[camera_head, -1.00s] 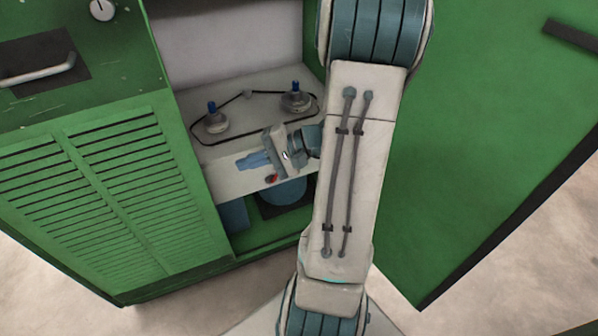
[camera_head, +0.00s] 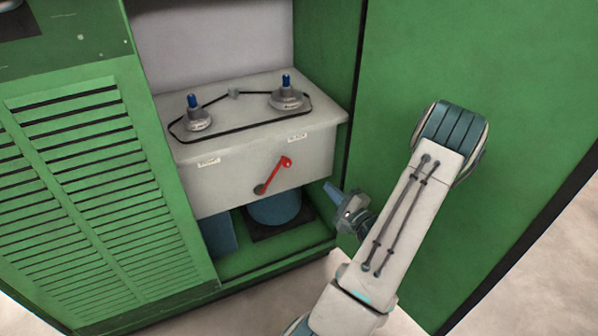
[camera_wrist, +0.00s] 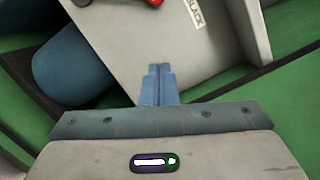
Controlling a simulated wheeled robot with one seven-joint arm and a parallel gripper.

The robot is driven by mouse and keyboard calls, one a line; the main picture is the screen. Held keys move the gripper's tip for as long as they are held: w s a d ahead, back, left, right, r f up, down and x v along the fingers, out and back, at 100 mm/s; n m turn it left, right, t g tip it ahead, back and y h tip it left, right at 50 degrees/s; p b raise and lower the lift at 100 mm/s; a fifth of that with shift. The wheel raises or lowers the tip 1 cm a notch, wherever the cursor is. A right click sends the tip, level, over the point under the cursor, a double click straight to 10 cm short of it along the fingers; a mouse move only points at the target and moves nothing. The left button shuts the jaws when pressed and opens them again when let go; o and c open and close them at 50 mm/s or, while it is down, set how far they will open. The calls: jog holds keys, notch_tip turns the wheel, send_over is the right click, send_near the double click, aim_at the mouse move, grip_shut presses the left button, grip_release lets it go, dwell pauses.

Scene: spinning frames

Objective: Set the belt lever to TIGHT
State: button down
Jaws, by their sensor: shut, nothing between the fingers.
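The red belt lever (camera_head: 273,175) is on the front of the grey box (camera_head: 230,175). It slants up and right from a dark round end to a red knob, toward the right-hand label (camera_head: 298,138). The left-hand label (camera_head: 208,162) is too small to read surely. My gripper (camera_head: 329,187) is shut and empty, right of the lever and apart from it, near the box's lower right corner. In the wrist view the closed blue fingers (camera_wrist: 158,84) point at the panel. The red knob (camera_wrist: 154,2) shows at the top edge, beside a label (camera_wrist: 194,12) that seems to read SLACK.
Two spindles (camera_head: 196,118) (camera_head: 287,96) with a black belt stand on the box. A blue cylinder (camera_head: 275,208) is beneath it. A green louvred panel (camera_head: 85,185) is at left and a large green panel (camera_head: 410,75) at right. Space before the lever is clear.

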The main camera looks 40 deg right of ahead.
jog(key=shift+w, duration=0.1)
jog(key=w+a+r+b, duration=0.2)
jog(key=w+b, duration=0.1)
jog(key=w, duration=0.8)
jog(key=shift+a+r+b, duration=0.2)
jog(key=shift+a+b, duration=0.15)
jog(key=shift+s+r, duration=0.1)
